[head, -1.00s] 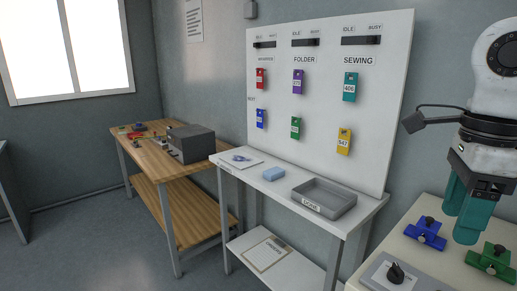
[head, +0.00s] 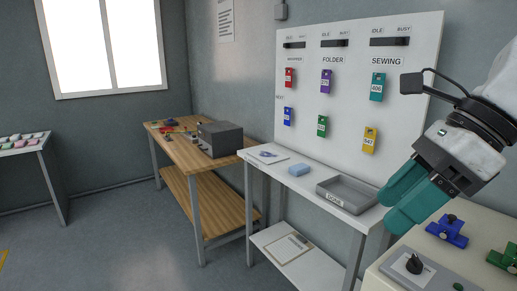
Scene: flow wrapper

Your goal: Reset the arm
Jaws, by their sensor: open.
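My gripper (head: 400,196) is at the right of the head view, its teal fingers pointing down and to the left. It is open, and no object shows between the fingers. The fingers appear in front of the right end of the white shelf table (head: 272,172) and the lower right of the board (head: 351,158). How far they are from the table cannot be told.
A cream machine top (head: 405,243) with a black knob (head: 414,264), a blue clamp (head: 447,229) and a green clamp (head: 505,257) lies below my gripper. A grey tray (head: 347,193) and a blue block (head: 299,169) sit on the white table. Floor at left is clear.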

